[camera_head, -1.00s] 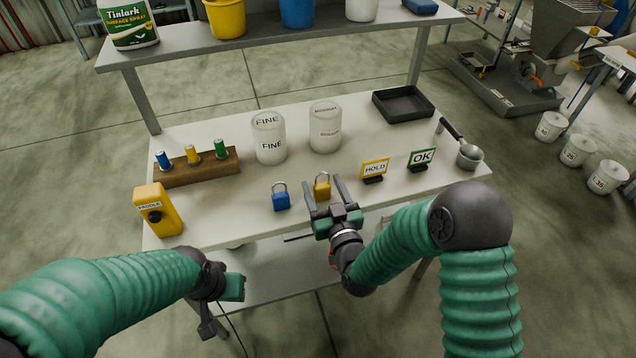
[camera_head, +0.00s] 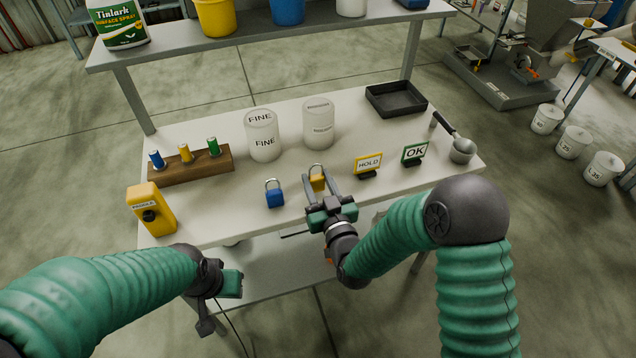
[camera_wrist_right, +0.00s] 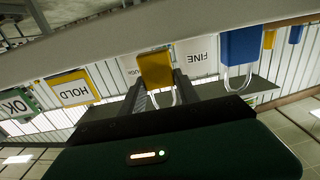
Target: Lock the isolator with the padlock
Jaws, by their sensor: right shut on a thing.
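The isolator (camera_head: 151,211) is a yellow box with a black knob, marked PADDLE, at the table's front left. A yellow padlock (camera_head: 317,182) is near the front middle and also shows in the right wrist view (camera_wrist_right: 155,69), its shackle pointing down in that picture. My right gripper (camera_head: 319,183) is shut on it, with one finger on each side. I cannot tell whether it is clear of the table. A blue padlock (camera_head: 275,199) stands to its left, shackle up. My left gripper (camera_head: 231,284) is low in front of the table, away from both padlocks; its fingers are unclear.
HOLD (camera_head: 368,164) and OK (camera_head: 414,153) signs stand right of the yellow padlock. Two white tubs (camera_head: 263,137) and a black tray (camera_head: 396,99) are behind. A wooden block (camera_head: 190,168) with coloured pegs sits behind the isolator. The table between the isolator and blue padlock is clear.

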